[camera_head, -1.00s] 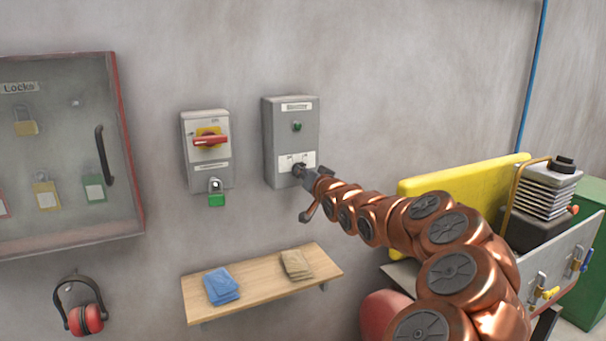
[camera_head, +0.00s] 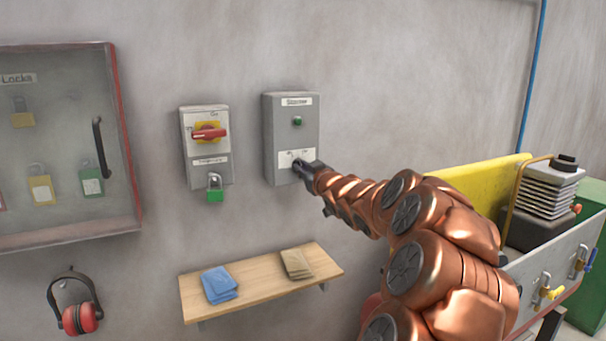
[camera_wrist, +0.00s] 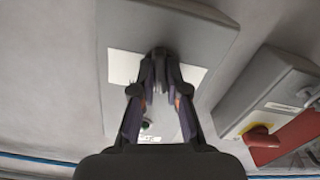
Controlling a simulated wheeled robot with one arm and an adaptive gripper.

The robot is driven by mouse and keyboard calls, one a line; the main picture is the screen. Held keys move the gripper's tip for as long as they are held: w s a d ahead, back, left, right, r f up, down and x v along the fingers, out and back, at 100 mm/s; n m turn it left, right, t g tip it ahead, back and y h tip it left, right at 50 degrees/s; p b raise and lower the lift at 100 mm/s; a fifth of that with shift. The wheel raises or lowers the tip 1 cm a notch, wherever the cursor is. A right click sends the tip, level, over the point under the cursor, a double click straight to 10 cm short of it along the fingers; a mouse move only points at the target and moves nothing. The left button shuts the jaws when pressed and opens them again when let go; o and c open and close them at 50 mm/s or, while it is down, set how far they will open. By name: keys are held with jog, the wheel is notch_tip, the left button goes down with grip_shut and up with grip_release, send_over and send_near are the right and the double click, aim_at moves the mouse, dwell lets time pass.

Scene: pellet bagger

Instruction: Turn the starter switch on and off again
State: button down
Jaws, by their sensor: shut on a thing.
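The starter box (camera_head: 270,140) is a grey box on the wall with a green button or lamp (camera_head: 297,121) and a white label plate (camera_head: 286,159) low on its front. My gripper (camera_head: 301,168) is at this lower plate, reaching in from the right. In the wrist view, its fingers (camera_wrist: 160,58) are closed together on the dark starter switch knob (camera_wrist: 159,50) over the white plate. The fingers hide most of the knob, so its angle cannot be read. The box face also shows in the wrist view (camera_wrist: 207,35).
Left of the box is an isolator (camera_head: 188,150) with a red handle (camera_head: 209,133) and a green padlock (camera_head: 215,195). Below is a wooden shelf (camera_head: 255,280) with blue and tan cloths. A locks cabinet (camera_head: 125,130) hangs left. A yellow panel (camera_head: 465,185) stands right.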

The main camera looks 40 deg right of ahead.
jog(key=shift+f+n+b, duration=0.1)
jog(key=shift+n+b, duration=0.4)
jog(key=shift+n, duration=1)
jog(key=c, duration=1.2)
grip_release()
jog(key=v, duration=1.2)
